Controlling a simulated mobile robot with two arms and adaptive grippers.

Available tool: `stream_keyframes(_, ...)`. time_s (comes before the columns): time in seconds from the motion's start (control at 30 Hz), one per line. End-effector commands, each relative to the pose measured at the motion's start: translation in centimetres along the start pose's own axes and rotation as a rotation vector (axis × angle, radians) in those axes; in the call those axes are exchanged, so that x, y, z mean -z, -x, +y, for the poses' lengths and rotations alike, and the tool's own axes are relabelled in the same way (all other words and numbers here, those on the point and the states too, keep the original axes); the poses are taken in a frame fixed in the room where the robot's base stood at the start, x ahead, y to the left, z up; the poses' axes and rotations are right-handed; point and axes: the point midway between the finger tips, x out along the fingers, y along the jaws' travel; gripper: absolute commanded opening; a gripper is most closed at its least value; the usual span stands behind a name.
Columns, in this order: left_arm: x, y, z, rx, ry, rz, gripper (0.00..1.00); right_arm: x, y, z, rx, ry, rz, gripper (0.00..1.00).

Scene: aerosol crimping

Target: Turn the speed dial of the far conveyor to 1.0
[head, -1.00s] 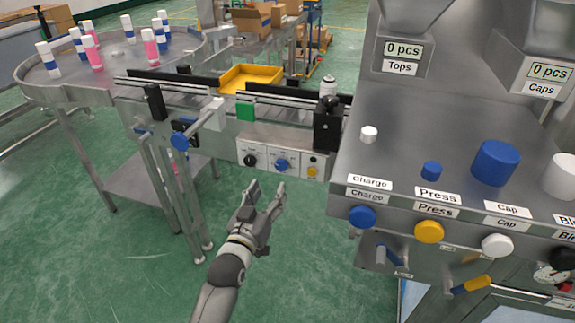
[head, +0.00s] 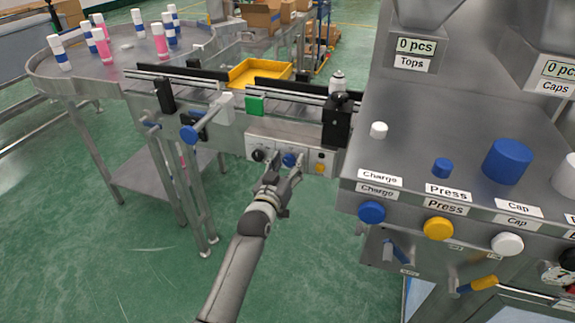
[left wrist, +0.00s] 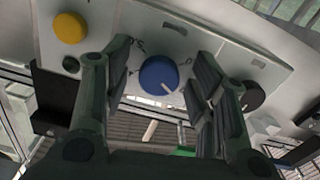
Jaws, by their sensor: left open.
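The conveyor's control panel (head: 309,151) carries a blue dial (head: 289,160) between a black knob (head: 258,155) and a yellow button (head: 320,168). My left gripper (head: 282,172) is open in front of the blue dial. In the left wrist view, the blue dial (left wrist: 158,75) lies between its two spread fingers (left wrist: 165,62), with a gap visible on each side. The dial has a short white mark near its edge; its scale is unreadable. The yellow button (left wrist: 69,28) and black knob (left wrist: 251,96) flank it there. My right gripper is out of view.
A grey machine (head: 400,130) with labelled buttons stands close on the right. A round table (head: 130,65) with several pink, blue and white containers stands at the back left. A yellow tray (head: 258,72) sits behind the conveyor. Open green floor lies below the panel.

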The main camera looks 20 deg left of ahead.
Motion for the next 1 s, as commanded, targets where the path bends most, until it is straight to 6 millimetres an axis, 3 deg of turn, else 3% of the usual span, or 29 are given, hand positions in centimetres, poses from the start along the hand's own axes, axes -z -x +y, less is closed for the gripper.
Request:
stream_keyframes(0.1,0.0,0.0,0.0,0.0,0.0,0.0,0.53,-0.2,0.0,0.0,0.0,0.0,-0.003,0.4)
stream_keyframes(0.47,0.0,0.0,0.0,0.0,0.0,0.0,0.07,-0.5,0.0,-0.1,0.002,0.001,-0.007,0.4)
stream_keyframes(0.77,0.0,0.0,0.0,0.0,0.038,-0.001,0.07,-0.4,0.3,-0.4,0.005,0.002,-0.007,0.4)
stream_keyframes(1.0,0.1,0.0,0.1,0.0,0.178,-0.002,0.07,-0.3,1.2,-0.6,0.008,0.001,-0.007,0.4)
